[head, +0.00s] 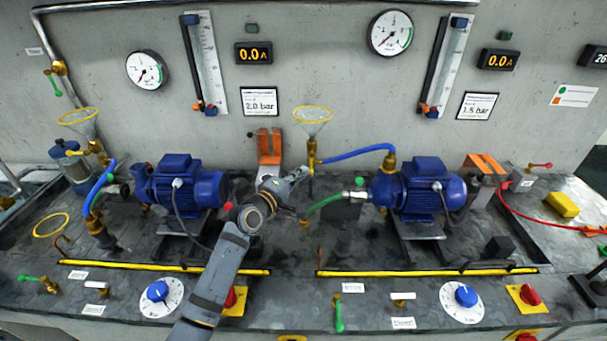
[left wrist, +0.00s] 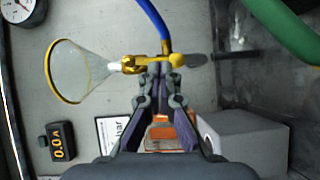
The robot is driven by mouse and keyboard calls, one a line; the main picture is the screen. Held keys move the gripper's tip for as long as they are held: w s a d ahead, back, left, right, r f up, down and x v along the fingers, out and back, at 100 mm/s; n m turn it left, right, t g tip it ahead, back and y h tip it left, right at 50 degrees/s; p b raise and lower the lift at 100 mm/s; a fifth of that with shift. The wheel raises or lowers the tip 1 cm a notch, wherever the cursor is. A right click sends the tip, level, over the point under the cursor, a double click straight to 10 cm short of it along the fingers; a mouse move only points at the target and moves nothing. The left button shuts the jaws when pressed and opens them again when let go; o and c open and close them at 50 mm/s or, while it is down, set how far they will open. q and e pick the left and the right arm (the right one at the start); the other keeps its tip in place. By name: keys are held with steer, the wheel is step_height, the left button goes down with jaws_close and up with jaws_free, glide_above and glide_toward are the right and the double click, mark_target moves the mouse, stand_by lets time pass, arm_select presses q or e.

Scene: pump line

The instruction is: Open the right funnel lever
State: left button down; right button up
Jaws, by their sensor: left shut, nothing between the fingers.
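The right funnel (head: 313,115) has a yellow rim and a clear cone, and it stands over a brass valve (head: 312,153). It also shows at the left of the left wrist view (left wrist: 80,72), with the brass valve (left wrist: 132,64) beside it. My left gripper (head: 300,174) is shut and empty, just below and left of the valve. In the left wrist view its fingertips (left wrist: 160,74) lie close beside the brass fitting; I cannot tell whether they touch.
A blue hose (head: 355,152) runs from the valve to the right pump (head: 420,188). The left pump (head: 180,183) and an orange-topped block (head: 269,142) stand nearby. The wall is close behind.

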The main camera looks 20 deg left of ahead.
mark_target(311, 164)
arm_select(q)
steer(key=shift+x, duration=0.8)
steer(key=shift+w+d+f+n+b, duration=0.2)
steer(key=shift+f+n+b, duration=0.1)
steer(key=shift+b, duration=0.5)
steer(key=shift+r+n+t, duration=0.3)
steer(key=shift+r+t, duration=0.05)
steer(key=shift+t, duration=0.05)
